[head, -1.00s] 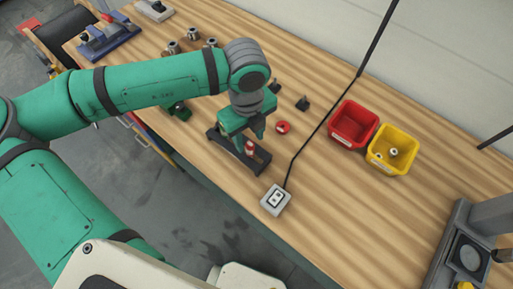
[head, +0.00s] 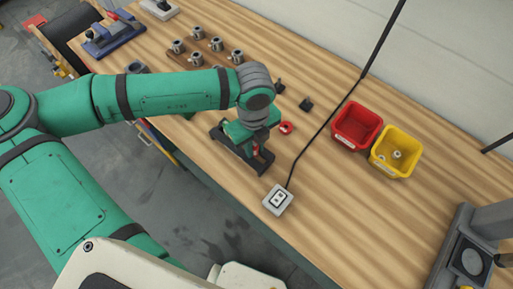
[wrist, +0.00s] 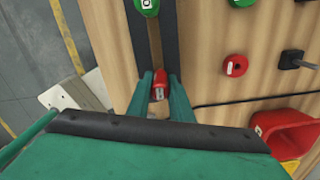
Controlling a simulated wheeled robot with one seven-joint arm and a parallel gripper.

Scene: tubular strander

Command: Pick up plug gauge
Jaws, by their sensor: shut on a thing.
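The plug gauge (wrist: 159,86), with a red end and a metal part, sits between the green fingers of my gripper (wrist: 160,96) in the wrist view. My gripper (head: 249,144) is shut on it, over the dark rack (head: 262,164) on the wooden bench. The dark rack also shows in the wrist view (wrist: 170,35), with a green-topped piece (wrist: 147,5) at its far end. In the head view my gripper hides most of the gauge. I cannot tell whether the gauge is clear of the rack.
A red disc-like piece (head: 286,127) and black pieces (head: 306,104) stand close by. A grey box (head: 277,200) with a black cable lies in front. A red bin (head: 356,124) and a yellow bin (head: 395,152) stand to the right. Several metal cylinders (head: 215,45) stand behind my arm.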

